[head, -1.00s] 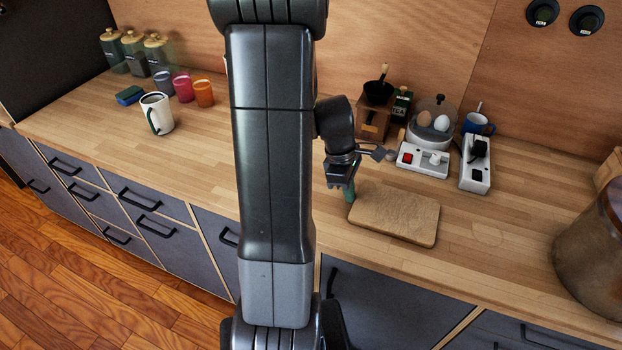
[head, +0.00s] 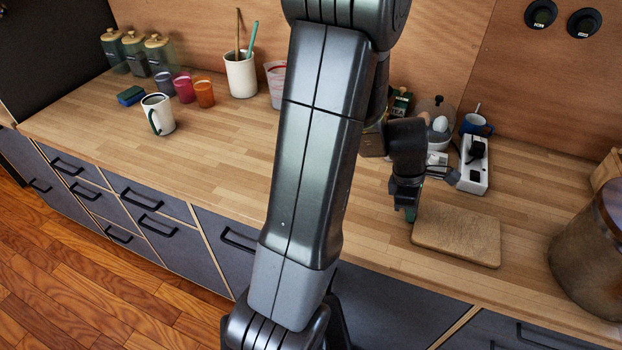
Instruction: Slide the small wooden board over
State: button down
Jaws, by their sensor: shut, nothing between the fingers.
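The small wooden board (head: 458,236) lies flat on the wooden counter, right of the middle in the head view. My gripper (head: 411,214) points down at the board's left edge, low by the counter. Its fingers are shut with nothing seen between them, and they look to touch the board's left edge. The exact contact is too small to make out. My arm hides part of the counter and of the things behind it.
An egg cooker (head: 438,118) and a white power strip (head: 474,165) stand behind the board. A large brown pot (head: 592,255) stands to its right, with a bare strip of counter (head: 525,232) between. The counter's front edge is close in front of the board.

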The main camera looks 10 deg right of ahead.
aim_at(396, 217)
jog(key=shift+w, duration=0.1)
jog(key=shift+w+a, duration=0.15)
jog(key=shift+a, duration=0.1)
jog(key=w+a, duration=0.1)
jog(key=w+a+r, duration=0.1)
jog(key=a, duration=0.1)
jog(key=shift+w+a, duration=0.1)
jog(key=v, duration=0.9)
jog(key=shift+f, duration=0.15)
jog(key=x, duration=0.9)
jog(key=shift+s+d+f, duration=0.2)
jog(key=shift+s+d, duration=0.05)
jog(key=shift+s, duration=0.1)
jog(key=s+d, duration=0.2)
jog(key=d, duration=0.1)
jog(key=shift+f, duration=0.2)
jog(key=shift+w+a, duration=0.35)
jog(key=shift+d, duration=0.1)
